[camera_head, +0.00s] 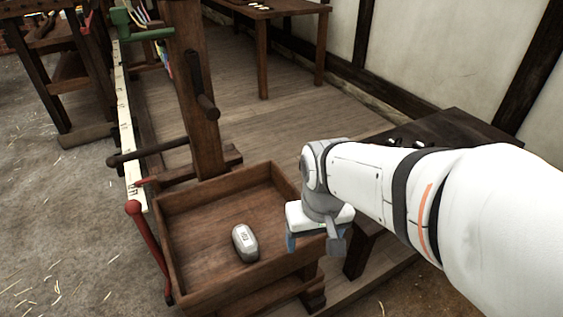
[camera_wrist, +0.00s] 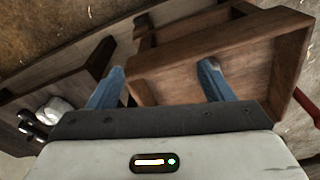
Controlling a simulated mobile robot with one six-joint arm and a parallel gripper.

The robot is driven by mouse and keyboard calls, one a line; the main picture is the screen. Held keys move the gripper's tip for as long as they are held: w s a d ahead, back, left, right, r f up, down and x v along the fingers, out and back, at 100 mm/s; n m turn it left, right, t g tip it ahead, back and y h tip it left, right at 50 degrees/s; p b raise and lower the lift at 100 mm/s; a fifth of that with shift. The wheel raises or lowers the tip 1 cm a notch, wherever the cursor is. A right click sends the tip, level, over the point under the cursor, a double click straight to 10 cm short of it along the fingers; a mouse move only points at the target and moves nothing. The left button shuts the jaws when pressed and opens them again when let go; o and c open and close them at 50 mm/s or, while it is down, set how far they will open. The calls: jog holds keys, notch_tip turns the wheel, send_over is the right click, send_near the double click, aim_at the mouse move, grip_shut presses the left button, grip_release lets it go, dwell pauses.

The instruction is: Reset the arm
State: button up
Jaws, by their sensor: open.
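My arm reaches in from the right in the head view, and my gripper (camera_head: 313,243) hangs beside the right wall of a wooden tray (camera_head: 176,257). In the wrist view my gripper (camera_wrist: 158,78) shows two blue fingers spread wide apart with nothing held between them. The left finger lies over the gap by the tray's edge and the right finger lies over the tray (camera_wrist: 195,45).
A wooden post (camera_head: 190,90) with pegs rises behind the tray. A dark table (camera_head: 455,127) with small black and white items is behind my arm. Open plank floor (camera_head: 265,125) lies beyond.

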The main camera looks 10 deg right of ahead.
jog(key=shift+r, duration=0.1)
notch_tip(320, 180, up, 29)
jog(key=t+p, duration=0.1)
jog(key=p, duration=2.5)
